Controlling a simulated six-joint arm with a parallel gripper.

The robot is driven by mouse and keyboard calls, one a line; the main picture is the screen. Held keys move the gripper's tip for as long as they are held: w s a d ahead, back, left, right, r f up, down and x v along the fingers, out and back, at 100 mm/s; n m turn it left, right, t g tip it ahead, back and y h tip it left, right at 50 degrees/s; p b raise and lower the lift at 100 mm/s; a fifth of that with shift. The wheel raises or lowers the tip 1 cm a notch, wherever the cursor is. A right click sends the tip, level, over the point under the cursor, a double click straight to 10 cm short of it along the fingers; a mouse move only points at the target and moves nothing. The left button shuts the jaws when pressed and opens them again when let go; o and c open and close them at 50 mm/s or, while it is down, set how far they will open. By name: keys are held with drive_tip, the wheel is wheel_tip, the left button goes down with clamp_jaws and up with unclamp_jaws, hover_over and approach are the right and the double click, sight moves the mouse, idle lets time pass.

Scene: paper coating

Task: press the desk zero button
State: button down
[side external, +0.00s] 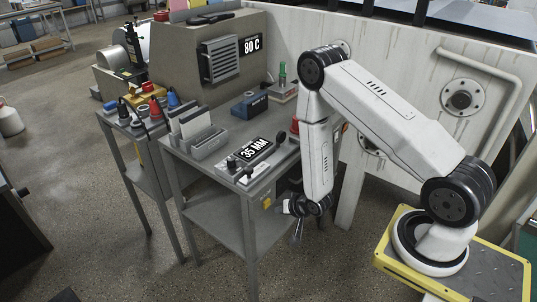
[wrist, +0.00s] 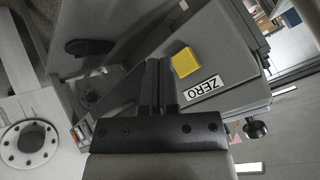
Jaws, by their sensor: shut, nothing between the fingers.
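The yellow square zero button (wrist: 185,62) sits on a grey panel in the wrist view, above a white label reading ZERO (wrist: 203,87). In the side view a small yellow patch (side external: 266,203) on the desk's front right corner looks like the same button. My gripper (wrist: 158,63) is shut and empty. Its fingertips appear just left of the button in the wrist view, with a visible gap beside it. In the side view my gripper (side external: 297,238) hangs low beside the desk's right end, to the right of the yellow patch. The exact depth between fingertips and button is unclear.
The grey desk (side external: 214,164) carries a 35 MM display (side external: 256,149), a blue box (side external: 249,105) and a file rack (side external: 197,134). A beige machine with an 80 C display (side external: 251,45) stands behind. A round black knob (wrist: 255,129) sticks out near the label. Open floor lies in front.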

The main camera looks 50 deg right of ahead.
drive_tip(key=shift+w, duration=0.65)
drive_tip(key=shift+w, duration=0.15)
idle(1.6)
drive_tip(key=shift+w, duration=0.3)
drive_tip(key=shift+w, duration=0.4)
idle(1.1)
drive_tip(key=shift+s, duration=0.85)
drive_tip(key=shift+s, duration=0.1)
drive_tip(key=shift+s, duration=2.4)
drive_tip(key=shift+r, duration=0.1)
